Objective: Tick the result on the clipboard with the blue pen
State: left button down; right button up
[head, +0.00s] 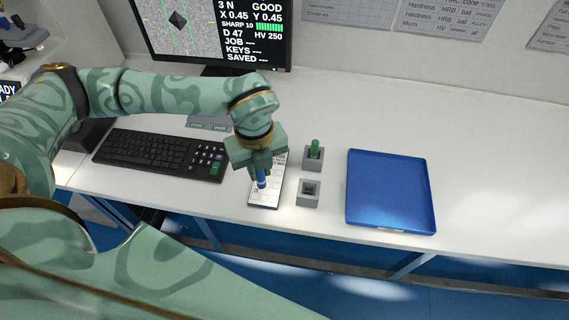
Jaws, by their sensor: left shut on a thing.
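My left gripper (261,170) is over the clipboard and shut on the blue pen (261,181), which points down at the sheet. The clipboard (267,198) lies on the white bench between the keyboard and the small grey holders, and my gripper hides part of it. I cannot tell whether the pen tip touches the paper, nor read any mark on it. My right gripper is not in view.
A grey holder (313,163) has a green pen (315,147) standing in it. An empty grey holder (308,193) stands in front of it. A blue tray (390,185) is to the right, a black keyboard (150,152) to the left, a monitor (215,30) behind. The far right bench is clear.

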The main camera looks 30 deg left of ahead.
pick_arm(q)
jog(key=shift+s+a+r, duration=0.3)
jog(key=shift+s+a, duration=0.15)
jog(key=shift+s, duration=0.05)
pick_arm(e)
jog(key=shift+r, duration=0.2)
